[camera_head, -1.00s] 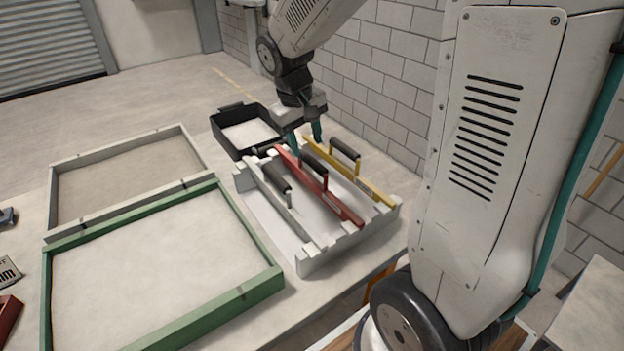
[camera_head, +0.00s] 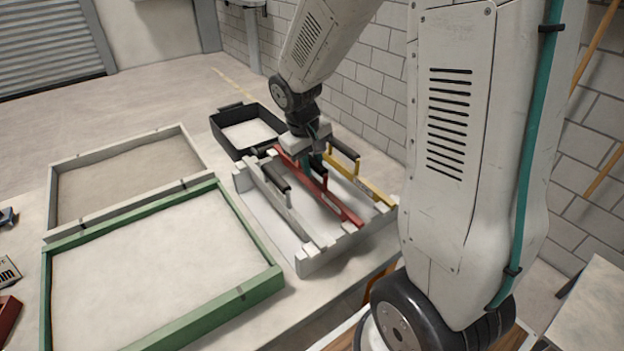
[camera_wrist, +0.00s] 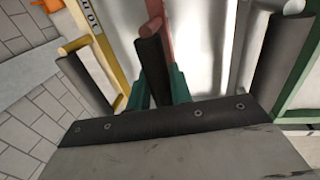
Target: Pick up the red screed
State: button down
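The red screed (camera_head: 346,212) lies across a white notched rack (camera_head: 320,262), between a grey screed (camera_head: 290,212) and a yellow screed (camera_head: 372,190). Its dark handle (camera_wrist: 152,62) shows in the wrist view. My gripper (camera_head: 312,160) is down at this handle. In the wrist view, the teal fingers of my gripper (camera_wrist: 160,90) stand one on each side of the handle, close to it. Whether they press on it cannot be told. In the head view my gripper hides most of the handle. The red screed still sits in the rack.
The grey and yellow screeds' handles stand close on either side of my gripper. A black tray (camera_head: 216,126) is behind the rack. A green-framed sandbed (camera_head: 262,288) and a grey-framed sandbed (camera_head: 118,146) lie to the left. A block wall (camera_head: 376,80) is behind on the right.

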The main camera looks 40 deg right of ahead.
notch_tip(320, 180, up, 10)
jog(key=shift+r, duration=0.1)
dwell(0.6)
jog(key=c, duration=2.2)
grip_release()
